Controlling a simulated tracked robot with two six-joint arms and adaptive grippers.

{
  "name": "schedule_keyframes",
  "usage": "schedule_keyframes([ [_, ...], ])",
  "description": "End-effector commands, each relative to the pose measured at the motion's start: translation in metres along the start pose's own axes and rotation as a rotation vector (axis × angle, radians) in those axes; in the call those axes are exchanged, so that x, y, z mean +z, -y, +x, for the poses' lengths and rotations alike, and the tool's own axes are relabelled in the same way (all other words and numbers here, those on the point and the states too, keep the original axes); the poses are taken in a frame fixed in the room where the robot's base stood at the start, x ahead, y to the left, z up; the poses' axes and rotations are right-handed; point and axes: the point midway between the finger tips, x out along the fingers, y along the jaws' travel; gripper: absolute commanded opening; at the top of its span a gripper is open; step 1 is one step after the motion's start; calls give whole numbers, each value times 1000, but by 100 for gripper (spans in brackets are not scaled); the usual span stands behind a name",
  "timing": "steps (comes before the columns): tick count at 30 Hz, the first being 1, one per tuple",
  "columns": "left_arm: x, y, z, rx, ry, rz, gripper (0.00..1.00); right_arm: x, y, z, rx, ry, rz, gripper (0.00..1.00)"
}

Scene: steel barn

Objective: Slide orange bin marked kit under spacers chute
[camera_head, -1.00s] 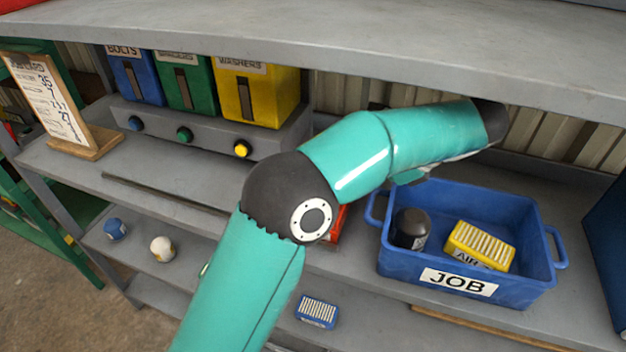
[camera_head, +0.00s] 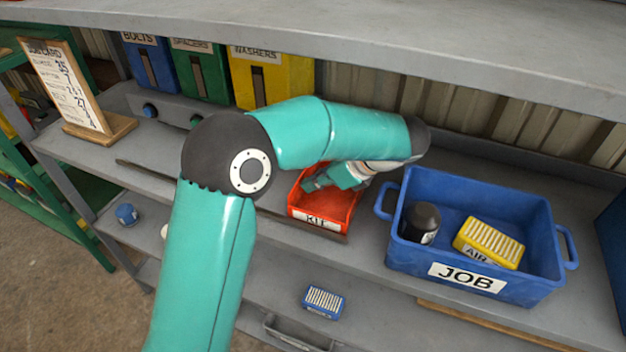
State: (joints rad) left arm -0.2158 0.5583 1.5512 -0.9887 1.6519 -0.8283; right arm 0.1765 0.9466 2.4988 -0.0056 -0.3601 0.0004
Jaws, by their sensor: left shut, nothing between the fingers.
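The orange bin marked KIT (camera_head: 318,219) sits on the shelf, left of the blue JOB bin and to the right of the dispensers. My left arm reaches over from the left, and my left gripper (camera_head: 311,185) is shut with its fingers at the orange bin's inside left part. I cannot tell whether they touch the bin wall. The green spacers chute (camera_head: 200,72) stands between the blue bolts chute (camera_head: 152,66) and the yellow washers chute (camera_head: 290,72). The arm hides part of the shelf in front of the washers chute. My right gripper is not in view.
The blue JOB bin (camera_head: 405,252) holds a black cylinder (camera_head: 421,222) and a yellow AIR box (camera_head: 489,241). A job card (camera_head: 68,88) stands on the left. A dark rail runs along the shelf front. A blue box (camera_head: 323,302) lies on the lower shelf.

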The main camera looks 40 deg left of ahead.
Motion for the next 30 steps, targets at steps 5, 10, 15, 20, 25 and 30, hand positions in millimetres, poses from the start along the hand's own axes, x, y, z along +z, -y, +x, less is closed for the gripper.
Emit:
schedule_keyframes([
  [5, 0, 0, 1, 0, 0, 0, 0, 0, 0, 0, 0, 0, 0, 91],
  [10, 2, 0, 2, 1, 0, 0, 0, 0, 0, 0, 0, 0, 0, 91],
  [15, 18, 0, 17, 3, 1, -3, 0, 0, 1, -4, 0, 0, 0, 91],
  [20, 27, 0, 27, 0, 1, 0, 0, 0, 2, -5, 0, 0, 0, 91],
  [25, 27, 0, 27, 0, 1, 0, 0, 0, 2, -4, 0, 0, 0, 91],
  [30, 26, 0, 26, 1, 0, 0, 0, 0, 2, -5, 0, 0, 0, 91],
])
